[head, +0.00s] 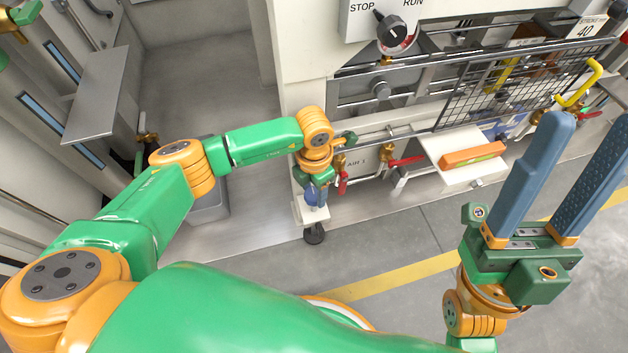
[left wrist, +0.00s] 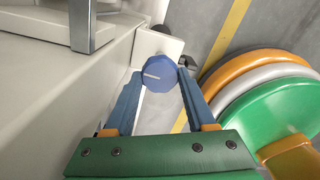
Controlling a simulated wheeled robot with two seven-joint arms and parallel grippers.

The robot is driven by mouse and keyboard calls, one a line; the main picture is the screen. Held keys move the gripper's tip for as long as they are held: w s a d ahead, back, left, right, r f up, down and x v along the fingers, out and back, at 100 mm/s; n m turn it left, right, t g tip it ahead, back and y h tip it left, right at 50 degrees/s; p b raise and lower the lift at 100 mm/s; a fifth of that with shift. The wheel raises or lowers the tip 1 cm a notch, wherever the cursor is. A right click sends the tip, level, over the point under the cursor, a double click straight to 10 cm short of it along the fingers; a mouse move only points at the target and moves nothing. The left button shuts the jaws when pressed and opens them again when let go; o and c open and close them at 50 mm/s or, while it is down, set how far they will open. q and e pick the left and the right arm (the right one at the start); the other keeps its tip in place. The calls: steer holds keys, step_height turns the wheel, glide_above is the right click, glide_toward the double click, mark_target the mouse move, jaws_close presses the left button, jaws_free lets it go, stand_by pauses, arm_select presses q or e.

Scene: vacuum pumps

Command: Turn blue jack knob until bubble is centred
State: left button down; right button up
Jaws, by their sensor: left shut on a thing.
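The blue jack knob (left wrist: 158,73) has a pale line across its face and sits between the fingertips of my left gripper (left wrist: 155,76) in the left wrist view. That gripper is shut on it, one finger on each side. In the head view the blue knob (head: 312,194) is small and partly covered by my left gripper, low at the machine's corner above a black foot. An orange spirit level (head: 472,155) lies on a white ledge of the machine; its bubble is too small to read. My right gripper (head: 592,122) is open and empty at the right.
A white panel with a black STOP/RUN switch (head: 391,31) is above. Red-handled valves (head: 406,161), a black mesh guard (head: 520,85) and a yellow handle (head: 584,82) line the machine. Grey floor with a yellow stripe (head: 400,275) is open in front.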

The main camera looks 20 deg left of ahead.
arm_select(q)
steer(key=shift+c, duration=1)
jaws_free()
steer(key=shift+r, duration=0.15)
steer(key=shift+r+p, duration=0.85)
step_height(320, 180, up, 6)
steer(key=p, duration=0.5)
steer(key=shift+r+p, duration=0.1)
steer(key=shift+p, duration=0.2)
